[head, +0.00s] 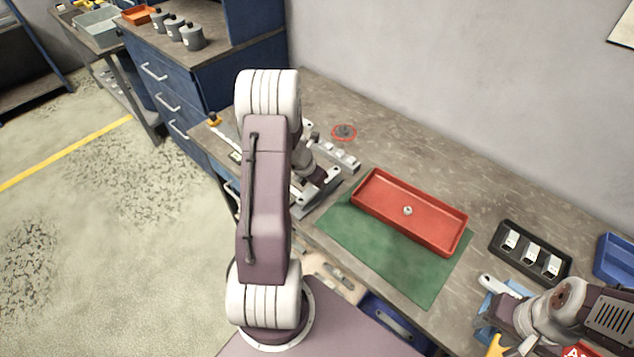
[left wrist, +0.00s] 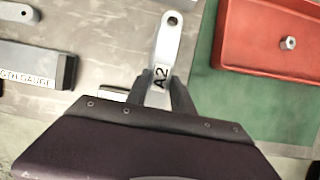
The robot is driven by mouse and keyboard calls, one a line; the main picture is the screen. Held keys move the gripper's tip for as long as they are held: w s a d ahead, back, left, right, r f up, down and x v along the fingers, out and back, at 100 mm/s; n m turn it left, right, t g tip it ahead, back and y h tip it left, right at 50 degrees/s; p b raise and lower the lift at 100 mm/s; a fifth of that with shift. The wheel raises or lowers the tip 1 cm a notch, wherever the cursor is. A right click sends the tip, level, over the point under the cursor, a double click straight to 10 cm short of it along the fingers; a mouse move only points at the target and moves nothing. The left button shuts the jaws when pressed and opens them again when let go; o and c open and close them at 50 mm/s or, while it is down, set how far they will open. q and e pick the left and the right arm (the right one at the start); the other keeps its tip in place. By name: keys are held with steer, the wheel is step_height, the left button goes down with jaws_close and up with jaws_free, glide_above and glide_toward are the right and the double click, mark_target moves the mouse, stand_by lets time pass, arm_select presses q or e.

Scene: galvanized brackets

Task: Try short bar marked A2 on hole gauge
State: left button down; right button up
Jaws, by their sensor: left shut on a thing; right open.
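The short silver bar marked A2 (left wrist: 165,48) shows in the left wrist view, with a round hole near its far end. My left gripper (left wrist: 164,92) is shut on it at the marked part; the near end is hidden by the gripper. In the head view my left gripper is mostly hidden behind my own arm. A grey gauge (left wrist: 32,66) lettered as a length gauge lies left of the bar in the left wrist view. I cannot tell for sure which piece is the hole gauge. My right gripper (head: 492,333) is open at the lower right of the head view.
A red tray (head: 365,203) holding one small nut stands on a green mat (head: 408,283). A black tray (head: 500,251) with several metal pieces and a blue bin (head: 612,259) stand right. A red round item (head: 344,132) lies behind.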

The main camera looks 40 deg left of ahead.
arm_select(q)
steer(key=shift+s+d+r, duration=0.1)
steer(key=shift+f+b, duration=1.5)
steer(key=shift+r, duration=0.1)
stand_by(1.6)
step_height(320, 180, up, 4)
steer(key=p, duration=0.4)
steer(key=shift+f, duration=0.2)
steer(key=shift+f+b, duration=0.4)
steer(key=shift+b, duration=0.05)
steer(key=shift+f, duration=0.15)
stand_by(0.5)
steer(key=shift+f+b, duration=0.35)
steer(key=shift+b, duration=0.1)
